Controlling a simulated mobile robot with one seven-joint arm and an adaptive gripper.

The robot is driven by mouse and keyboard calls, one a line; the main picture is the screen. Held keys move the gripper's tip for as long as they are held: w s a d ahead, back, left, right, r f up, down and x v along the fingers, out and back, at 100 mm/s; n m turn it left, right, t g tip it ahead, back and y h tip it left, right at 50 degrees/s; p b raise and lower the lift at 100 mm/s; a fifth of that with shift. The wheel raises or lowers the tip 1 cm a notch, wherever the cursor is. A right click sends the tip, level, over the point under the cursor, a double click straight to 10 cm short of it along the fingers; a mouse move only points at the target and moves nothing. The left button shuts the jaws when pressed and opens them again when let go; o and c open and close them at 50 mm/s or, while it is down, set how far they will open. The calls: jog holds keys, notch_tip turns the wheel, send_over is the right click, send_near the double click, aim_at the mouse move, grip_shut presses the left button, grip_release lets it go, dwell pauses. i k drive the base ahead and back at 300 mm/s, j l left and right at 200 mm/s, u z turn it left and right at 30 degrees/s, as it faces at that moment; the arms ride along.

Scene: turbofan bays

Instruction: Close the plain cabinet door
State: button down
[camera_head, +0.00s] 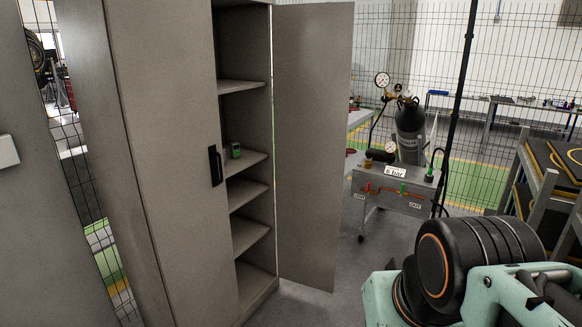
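A tall plain grey cabinet (160,120) stands at the left. Its left door, with a black handle (215,165), is shut. Its plain right door (312,140), with no handle on the face in view, stands wide open, swung out to the right of the shelves. Shelves show inside, and a small dark item with a green face (235,150) sits on one. My arm's black and pale green links show at the lower right, apart from the door. My gripper is not in view.
A wheeled trolley (395,190) with a dark gas cylinder (409,131) and gauges stands right of the open door. A rack (545,205) stands at the far right. A wire mesh fence (430,50) runs behind. Bare grey floor (320,306) shows before the door.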

aim_at(313, 45)
jog(key=i+z, duration=0.25)
jog(key=i, duration=0.3)
jog(key=i+j+z, duration=0.2)
jog(key=i, duration=0.35)
jog(key=i+z, duration=0.4)
jog(key=i, duration=0.7)
